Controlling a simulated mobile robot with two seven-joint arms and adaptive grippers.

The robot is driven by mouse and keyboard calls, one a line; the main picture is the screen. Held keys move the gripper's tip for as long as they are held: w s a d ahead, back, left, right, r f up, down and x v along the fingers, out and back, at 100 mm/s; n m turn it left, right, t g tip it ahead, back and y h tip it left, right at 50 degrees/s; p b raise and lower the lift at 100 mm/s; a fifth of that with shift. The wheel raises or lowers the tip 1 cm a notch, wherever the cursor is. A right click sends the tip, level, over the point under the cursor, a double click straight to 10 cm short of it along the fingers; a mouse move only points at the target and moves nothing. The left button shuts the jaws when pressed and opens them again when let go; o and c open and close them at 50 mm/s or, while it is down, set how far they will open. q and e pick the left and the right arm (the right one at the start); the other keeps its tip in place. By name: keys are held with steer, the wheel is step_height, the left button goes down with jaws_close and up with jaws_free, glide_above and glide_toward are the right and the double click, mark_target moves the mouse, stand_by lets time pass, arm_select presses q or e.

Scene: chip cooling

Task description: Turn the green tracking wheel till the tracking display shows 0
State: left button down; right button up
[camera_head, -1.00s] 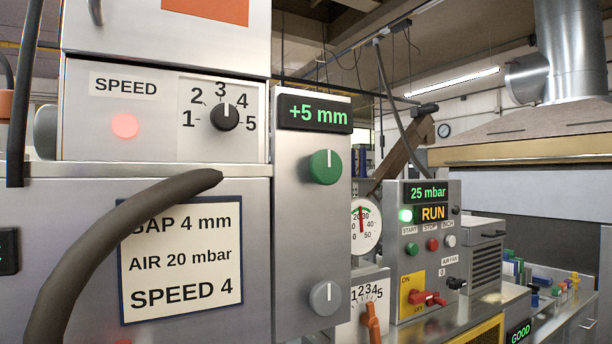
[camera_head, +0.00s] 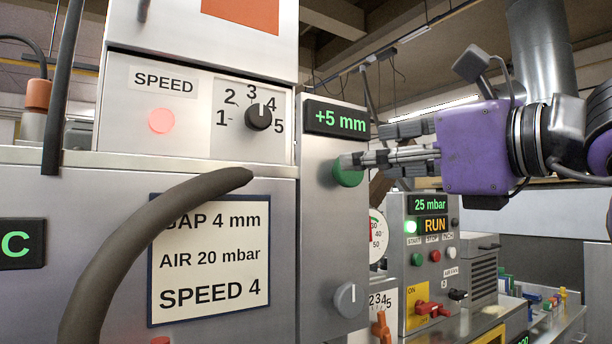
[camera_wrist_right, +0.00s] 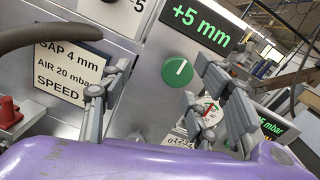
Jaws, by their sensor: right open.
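The green tracking wheel (camera_head: 349,176) is on the front of a grey upright panel, below the tracking display (camera_head: 336,119), which reads +5 mm. In the right wrist view the wheel (camera_wrist_right: 178,71) shows whole, its white mark leaning up and right; the display (camera_wrist_right: 201,25) is above it. My right gripper (camera_head: 366,146) comes in from the right with a purple body. In the head view its fingers cover the wheel's upper part. In the right wrist view the open fingers (camera_wrist_right: 165,68) stand either side of the wheel, apart from it. My left gripper is not in view.
A grey knob (camera_head: 349,299) is lower on the same panel. A thick dark hose (camera_head: 140,250) arcs across the left, before the note sheet (camera_head: 210,258). A speed knob (camera_head: 258,117) is on the left box. A control box (camera_head: 430,255) with a red lever stands right.

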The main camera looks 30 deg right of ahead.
mark_target(351, 173)
steer(key=shift+m+h, duration=0.7)
steer(key=shift+h, duration=0.1)
steer(key=w, duration=0.2)
steer(key=w+d, duration=0.1)
steer(key=w, duration=0.2)
steer(key=w+d+f, duration=0.1)
steer(key=w, duration=0.1)
steer(key=shift+w+d+f, duration=0.1)
steer(key=shift+w+d, duration=0.05)
steer(key=shift+w, duration=0.5)
steer(key=c, duration=1)
steer(key=shift+c, duration=0.5)
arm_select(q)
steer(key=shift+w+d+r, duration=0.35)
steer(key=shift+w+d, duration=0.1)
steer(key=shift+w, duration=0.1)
arm_select(e)
steer(key=shift+w+f, duration=0.1)
